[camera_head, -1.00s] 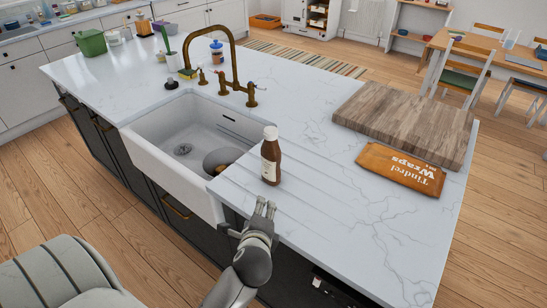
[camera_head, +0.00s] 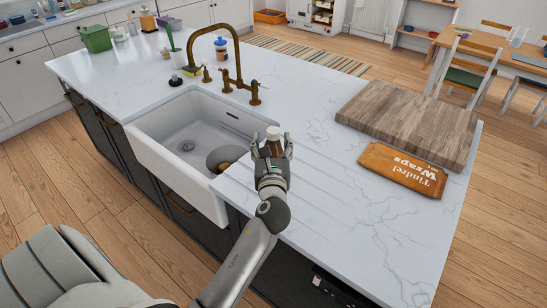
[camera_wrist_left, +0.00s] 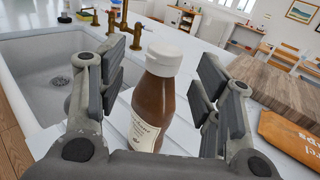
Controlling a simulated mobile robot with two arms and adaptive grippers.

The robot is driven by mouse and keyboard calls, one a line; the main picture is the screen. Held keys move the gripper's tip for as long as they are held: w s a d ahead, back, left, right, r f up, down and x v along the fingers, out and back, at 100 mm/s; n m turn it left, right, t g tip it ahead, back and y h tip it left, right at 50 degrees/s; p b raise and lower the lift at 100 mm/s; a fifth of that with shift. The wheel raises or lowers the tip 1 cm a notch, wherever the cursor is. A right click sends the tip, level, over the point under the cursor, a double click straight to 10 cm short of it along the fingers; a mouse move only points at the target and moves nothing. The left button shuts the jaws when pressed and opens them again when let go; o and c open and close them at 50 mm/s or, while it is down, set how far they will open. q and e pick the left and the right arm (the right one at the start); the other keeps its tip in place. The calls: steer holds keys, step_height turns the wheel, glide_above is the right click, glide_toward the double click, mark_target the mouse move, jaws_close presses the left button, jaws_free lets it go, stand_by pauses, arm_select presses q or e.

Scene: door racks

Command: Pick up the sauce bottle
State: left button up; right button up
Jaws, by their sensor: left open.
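The sauce bottle (camera_wrist_left: 154,100) is brown with a white cap and a pale label. It stands upright on the white counter beside the sink. In the head view the bottle (camera_head: 273,141) is mostly hidden behind my left gripper, with its cap showing above. My left gripper (camera_head: 271,147) is open, with its fingers on either side of the bottle. In the left wrist view the left gripper (camera_wrist_left: 162,95) shows gaps between both fingers and the bottle. My right gripper is not in view.
The sink (camera_head: 192,130) lies left of the bottle, with a brass tap (camera_head: 238,62) behind it and a dark round item (camera_head: 225,157) inside. A wooden board (camera_head: 408,122) and an orange wraps packet (camera_head: 404,169) lie to the right. The front right counter is clear.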

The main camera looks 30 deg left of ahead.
mark_target(273, 137)
arm_select(q)
steer(key=p+x, duration=0.1)
steer(key=x, duration=0.3)
steer(key=shift+w+d, duration=0.1)
steer(key=shift+w, duration=0.25)
steer(key=shift+w+a+f, duration=0.15)
steer(key=shift+w+a, duration=0.1)
steer(key=shift+w, duration=0.15)
steer(key=shift+s, duration=0.15)
steer(key=shift+c, duration=1)
jaws_close()
